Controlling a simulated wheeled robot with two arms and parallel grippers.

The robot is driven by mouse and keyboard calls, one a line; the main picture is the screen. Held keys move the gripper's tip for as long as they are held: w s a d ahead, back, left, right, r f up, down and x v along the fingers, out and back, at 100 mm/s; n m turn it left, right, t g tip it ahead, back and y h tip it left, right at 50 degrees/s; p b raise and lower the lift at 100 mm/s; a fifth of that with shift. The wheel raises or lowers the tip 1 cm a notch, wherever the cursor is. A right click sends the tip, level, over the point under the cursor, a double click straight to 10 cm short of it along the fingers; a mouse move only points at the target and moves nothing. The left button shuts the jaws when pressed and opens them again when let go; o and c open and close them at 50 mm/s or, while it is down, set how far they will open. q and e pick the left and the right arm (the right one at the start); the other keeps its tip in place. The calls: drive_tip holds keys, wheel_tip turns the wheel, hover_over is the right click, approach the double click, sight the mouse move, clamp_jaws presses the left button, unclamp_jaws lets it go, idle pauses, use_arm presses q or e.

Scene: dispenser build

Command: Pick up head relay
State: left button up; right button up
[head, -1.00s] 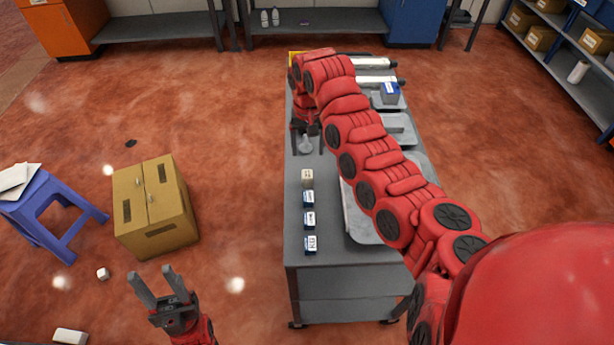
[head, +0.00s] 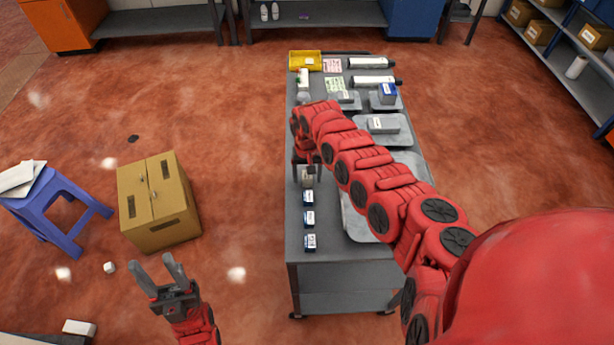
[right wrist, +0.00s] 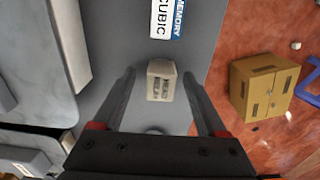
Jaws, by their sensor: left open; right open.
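The relay, which I take to be the small beige block (head: 308,178) with two grey marks on top, stands on the left edge of the grey cart. In the right wrist view the relay (right wrist: 161,80) lies between the two fingers of my right gripper (right wrist: 159,92), with gaps on both sides. My right gripper is open and points down at it. In the head view the gripper and arm partly cover the relay's far side. My left gripper (head: 156,270) is open and empty, over the floor left of the cart.
Three blue-and-white labelled boxes (head: 309,219) stand in a row nearer than the relay; one box (right wrist: 165,18) shows in the right wrist view. Grey trays (head: 386,138) lie to the right. A yellow bin (head: 304,58) is at the far end. A cardboard box (head: 158,205) stands on the floor.

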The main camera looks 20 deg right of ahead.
clamp_jaws()
idle(0.3)
drive_tip(key=shift+w+r, duration=0.1)
drive_tip(key=shift+r, duration=0.05)
